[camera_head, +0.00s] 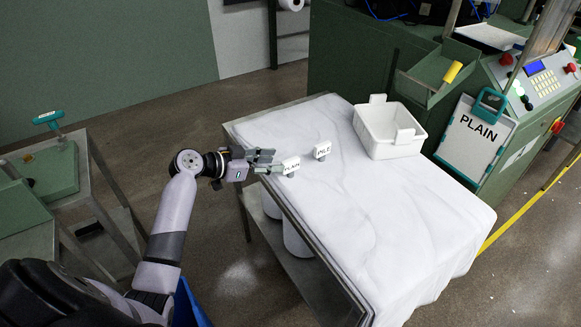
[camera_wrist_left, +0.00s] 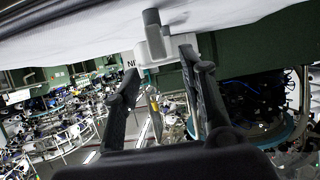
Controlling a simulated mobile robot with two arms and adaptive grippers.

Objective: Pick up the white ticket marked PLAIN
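The white ticket marked PLAIN (camera_head: 291,165) stands near the left edge of the white-covered table; only the end of its word is legible. It also shows in the left wrist view (camera_wrist_left: 129,60), with part of its lettering visible and a grey knob-like piece in front of it. My left gripper (camera_head: 265,161) comes in from the left, right beside this ticket. In the left wrist view its two fingers (camera_wrist_left: 163,72) are apart, with the ticket at or just beyond their tips. I cannot tell if they touch it. My right gripper is not in view.
A second white ticket, marked PILE (camera_head: 322,150), stands just right of it. A white bin (camera_head: 385,137) sits at the table's back right. A clipboard reading PLAIN (camera_head: 473,143) hangs on the green machine (camera_head: 428,100). The table's (camera_head: 400,240) front part is clear.

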